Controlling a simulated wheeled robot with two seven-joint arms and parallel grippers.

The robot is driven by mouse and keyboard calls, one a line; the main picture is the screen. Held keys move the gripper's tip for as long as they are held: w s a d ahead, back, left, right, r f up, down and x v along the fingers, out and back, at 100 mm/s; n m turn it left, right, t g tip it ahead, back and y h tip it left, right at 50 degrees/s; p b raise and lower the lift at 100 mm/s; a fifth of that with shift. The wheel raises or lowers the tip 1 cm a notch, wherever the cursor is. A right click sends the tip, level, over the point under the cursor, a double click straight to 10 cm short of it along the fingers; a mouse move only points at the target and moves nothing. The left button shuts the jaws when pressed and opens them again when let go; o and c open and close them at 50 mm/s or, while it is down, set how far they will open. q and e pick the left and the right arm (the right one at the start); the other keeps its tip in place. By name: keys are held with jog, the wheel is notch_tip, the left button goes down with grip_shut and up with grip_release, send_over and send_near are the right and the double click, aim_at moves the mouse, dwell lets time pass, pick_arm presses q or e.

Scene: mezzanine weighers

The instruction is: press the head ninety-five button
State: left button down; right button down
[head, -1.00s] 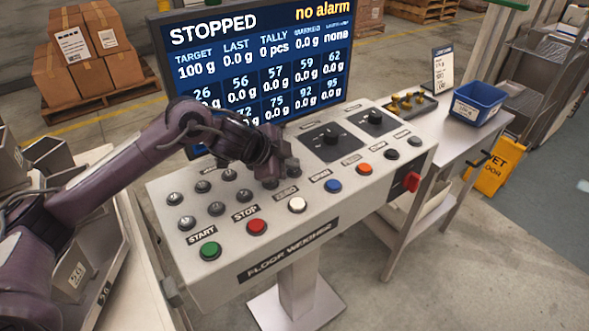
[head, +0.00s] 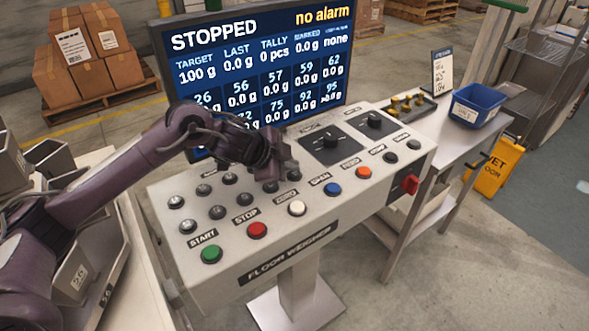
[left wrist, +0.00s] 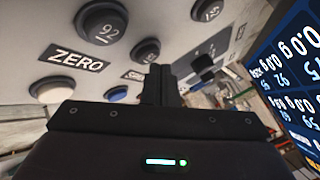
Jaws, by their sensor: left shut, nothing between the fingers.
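The sloped weigher console (head: 220,265) carries two rows of dark round numbered buttons. My left gripper (head: 278,168) is shut and empty, low over the right end of these rows, and hides part of them. In the left wrist view, the button marked 92 (left wrist: 103,28) sits above the ZERO label. The dark button beside it (left wrist: 146,50) lies just beyond my fingertips (left wrist: 161,70). Its number is unreadable, but its place after 92 fits the ninety-five button. I cannot tell whether the fingers touch it. My right gripper is not in view.
Green START (head: 211,254), red STOP (head: 257,229), white, blue and orange buttons line the console's front. Two dark knobs (head: 331,142) are to the right, and a red switch (head: 410,185) is on the side. The screen (head: 255,65) stands behind, reading STOPPED and no alarm.

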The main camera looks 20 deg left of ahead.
aim_at(290, 175)
pick_arm(q)
jog(key=shift+r, duration=0.35)
notch_tip(290, 175, up, 5)
jog(key=p, duration=0.5)
jog(key=shift+r, duration=0.1)
dwell(0.7)
